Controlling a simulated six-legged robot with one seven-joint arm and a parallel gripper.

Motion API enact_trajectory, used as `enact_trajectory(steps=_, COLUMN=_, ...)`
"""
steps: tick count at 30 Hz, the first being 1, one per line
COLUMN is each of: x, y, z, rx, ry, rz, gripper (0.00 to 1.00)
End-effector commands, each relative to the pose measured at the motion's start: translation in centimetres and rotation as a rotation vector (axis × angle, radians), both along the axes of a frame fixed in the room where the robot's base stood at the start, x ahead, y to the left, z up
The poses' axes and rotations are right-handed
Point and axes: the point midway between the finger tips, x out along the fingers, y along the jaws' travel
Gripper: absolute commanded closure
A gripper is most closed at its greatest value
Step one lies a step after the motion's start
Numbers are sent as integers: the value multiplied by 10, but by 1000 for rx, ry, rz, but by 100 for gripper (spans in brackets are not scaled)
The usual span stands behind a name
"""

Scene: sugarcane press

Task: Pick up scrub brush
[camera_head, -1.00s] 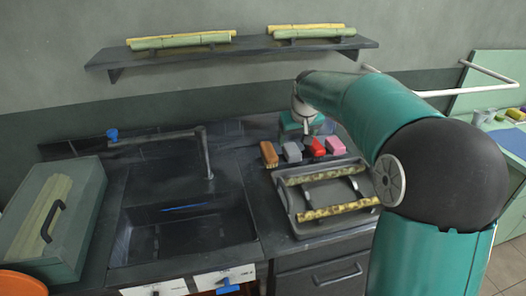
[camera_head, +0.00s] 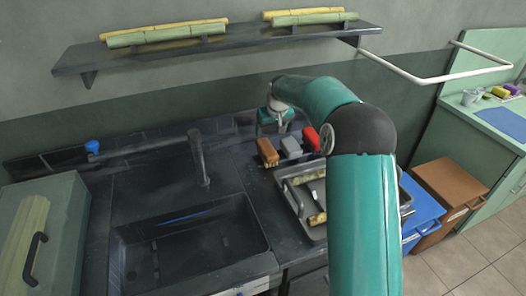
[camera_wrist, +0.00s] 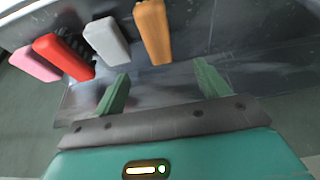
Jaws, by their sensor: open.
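A row of blocks stands along the back of the dark counter. An orange-brown block (camera_head: 268,152) is at its left end and shows in the wrist view (camera_wrist: 153,32). Beside it are a grey block (camera_head: 291,147) and a red block (camera_head: 311,139). In the wrist view dark bristles show beside the red block (camera_wrist: 64,57). I cannot tell for sure which one is the scrub brush. My gripper (camera_wrist: 160,70) is open and empty, its two green fingers apart. The orange-brown block's near end lies just beyond the gap between the fingertips, apparently untouched.
A pink block (camera_wrist: 36,63) shows in the wrist view. A tray (camera_head: 287,196) with cane pieces lies in front of the row, partly behind my arm. A sink (camera_head: 190,240) with a faucet (camera_head: 199,158) is to the left. A shelf (camera_head: 220,45) hangs above.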

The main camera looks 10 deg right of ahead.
Motion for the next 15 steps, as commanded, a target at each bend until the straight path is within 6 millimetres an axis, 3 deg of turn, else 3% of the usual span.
enact_trajectory(steps=9, x=17, y=0, z=-53, rx=1, ry=3, rz=-3, gripper=25)
enact_trajectory(steps=15, x=27, y=3, z=-75, rx=-1, ry=3, rz=-2, gripper=25)
